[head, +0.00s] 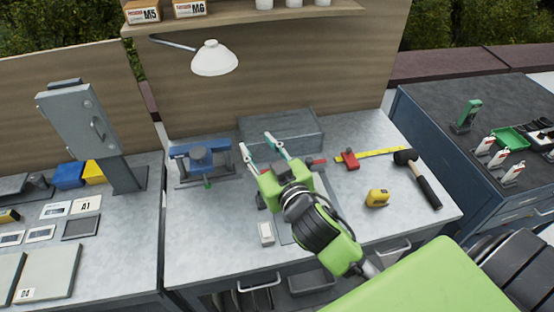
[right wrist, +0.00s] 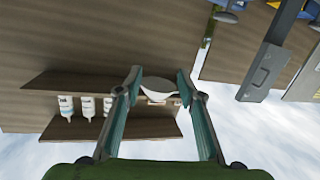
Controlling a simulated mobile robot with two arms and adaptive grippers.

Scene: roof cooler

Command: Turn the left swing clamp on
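My right gripper (head: 256,142) is open over the middle of the workbench, its teal-lined fingers pointing toward the back. In the right wrist view its fingers (right wrist: 158,75) stand apart with nothing gripped. No part is clearly recognisable as the left swing clamp. A blue vise-like fixture (head: 201,158) with a small green end stands on the bench left of my right gripper, apart from it. Small red and white clamp-like pieces (head: 485,146) stand on the right cabinet. My gripper and arm hide part of the bench middle. My left gripper is out of view.
A grey box (head: 292,127) sits behind my right gripper. A white lamp (head: 214,60) hangs above the bench. A yellow tape measure (head: 377,197) and a black mallet (head: 424,180) lie to the right. A grey switch box (head: 78,118) stands at left.

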